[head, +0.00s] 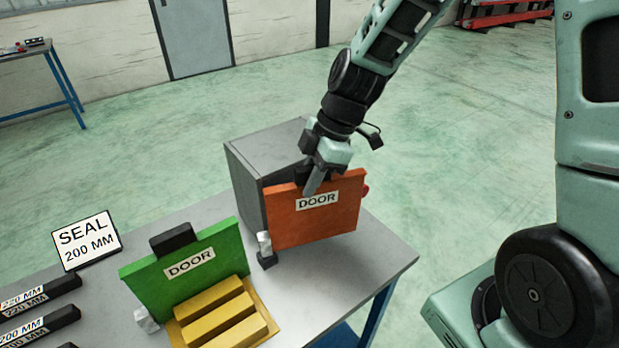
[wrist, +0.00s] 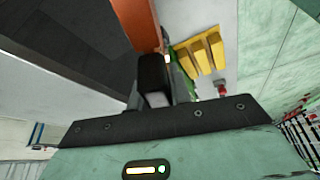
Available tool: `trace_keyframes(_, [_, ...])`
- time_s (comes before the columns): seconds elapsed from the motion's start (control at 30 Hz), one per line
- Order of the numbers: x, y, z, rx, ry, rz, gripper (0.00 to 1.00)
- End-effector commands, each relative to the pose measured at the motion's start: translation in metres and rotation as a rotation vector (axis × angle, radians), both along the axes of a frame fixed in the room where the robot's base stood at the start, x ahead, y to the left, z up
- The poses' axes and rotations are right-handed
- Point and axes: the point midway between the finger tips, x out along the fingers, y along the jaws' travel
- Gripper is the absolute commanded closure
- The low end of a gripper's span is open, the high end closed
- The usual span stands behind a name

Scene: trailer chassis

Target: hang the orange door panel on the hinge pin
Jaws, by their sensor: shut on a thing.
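The orange door panel (head: 318,222), labelled DOOR, hangs upright in front of the grey cabinet (head: 250,187). My gripper (head: 318,178) is shut on its top edge. A silver sleeve (head: 265,243) is at the panel's lower left edge, just above a small dark block (head: 267,261) on the table. The hinge pin itself cannot be made out; whether the sleeve is around it or only above it, I cannot tell.
A green door panel (head: 187,265) with a dark top handle stands on the table (head: 385,262) at left, behind yellow bars (head: 222,318). A SEAL 200 MM sign (head: 87,240) and dark labelled bars (head: 40,325) lie further left. The table's right corner is clear.

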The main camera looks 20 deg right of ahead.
Motion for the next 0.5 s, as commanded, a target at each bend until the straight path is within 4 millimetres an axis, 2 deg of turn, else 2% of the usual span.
trace_keyframes(0.43, [0.0003,0.0000,-0.0022,0.000,-0.001,0.000,1.00])
trace_keyframes(0.47, [0.0003,0.0000,-0.0022,0.000,-0.001,0.000,0.72])
trace_keyframes(0.5, [0.0003,-0.0001,-0.0023,0.000,-0.001,0.000,0.61])
